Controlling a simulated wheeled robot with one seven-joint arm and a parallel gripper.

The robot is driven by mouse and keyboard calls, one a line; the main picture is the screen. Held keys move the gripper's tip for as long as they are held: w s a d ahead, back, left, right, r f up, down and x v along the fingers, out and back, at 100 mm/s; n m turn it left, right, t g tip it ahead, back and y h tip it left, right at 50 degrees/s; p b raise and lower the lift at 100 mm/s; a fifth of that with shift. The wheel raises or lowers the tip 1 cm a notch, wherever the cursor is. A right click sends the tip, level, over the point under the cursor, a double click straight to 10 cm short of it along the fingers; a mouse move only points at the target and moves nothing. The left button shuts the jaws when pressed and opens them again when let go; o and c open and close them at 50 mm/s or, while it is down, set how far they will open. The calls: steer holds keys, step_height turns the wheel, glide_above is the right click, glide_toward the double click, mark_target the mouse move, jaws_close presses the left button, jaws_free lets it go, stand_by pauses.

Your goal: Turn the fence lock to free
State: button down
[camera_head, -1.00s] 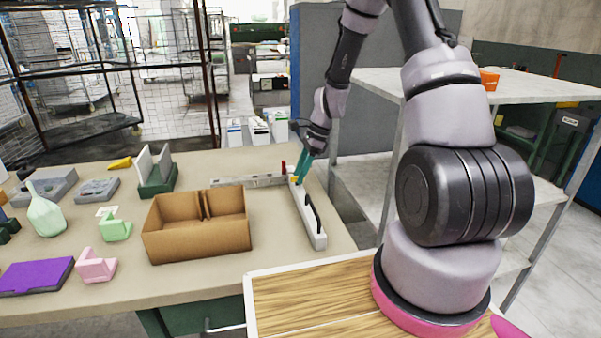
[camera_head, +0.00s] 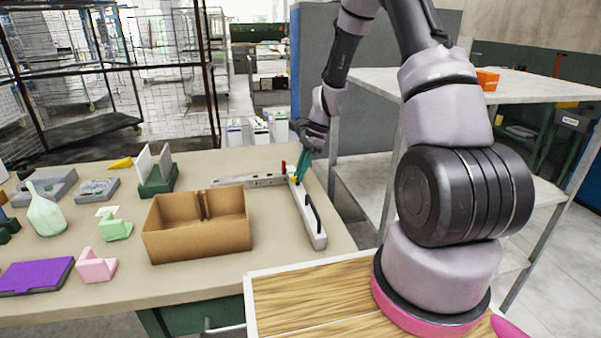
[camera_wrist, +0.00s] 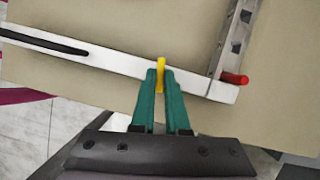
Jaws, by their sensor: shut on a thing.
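The fence (camera_head: 315,230) is a long white bar with a dark slot, lying near the right edge of the table; it also shows in the wrist view (camera_wrist: 115,60). The fence lock (camera_wrist: 161,68) is a small yellow lever on the bar. My gripper (camera_wrist: 161,75) has green fingers and is shut on the yellow lever, one finger on each side. In the head view my gripper (camera_head: 299,178) reaches down to the bar from behind, and the lever is mostly hidden there. The lower part of the lever is hidden between the fingers.
A grey rail (camera_head: 250,181) with holes meets the bar near a red peg (camera_wrist: 234,78). An open cardboard box (camera_head: 197,240) stands left of the fence. Green, pink and purple items lie farther left. A white shelf (camera_head: 540,88) stands close on the right.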

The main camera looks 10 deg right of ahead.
steer(key=n, duration=0.2)
steer(key=n+g, duration=0.1)
steer(key=shift+w+a+n+h, duration=0.1)
steer(key=shift+w+n+h, duration=0.1)
steer(key=shift+n+h, duration=0.15)
steer(key=n, duration=0.2)
steer(key=n+g+h, duration=0.1)
steer(key=n, duration=0.1)
steer(key=shift+w+a+n+g, duration=0.15)
steer(key=shift+n+g, duration=0.15)
steer(key=shift+n, duration=0.05)
steer(key=n, duration=0.2)
steer(key=n+h, duration=0.1)
steer(key=n, duration=0.1)
steer(key=shift+a+g+h, duration=0.15)
steer(key=shift+g+h, duration=0.1)
steer(key=shift+g, duration=0.15)
steer(key=shift+w+a+n+h, duration=0.1)
steer(key=shift+n+h, duration=0.5)
steer(key=shift+n, duration=1)
steer(key=c, duration=0.9)
jaws_free()
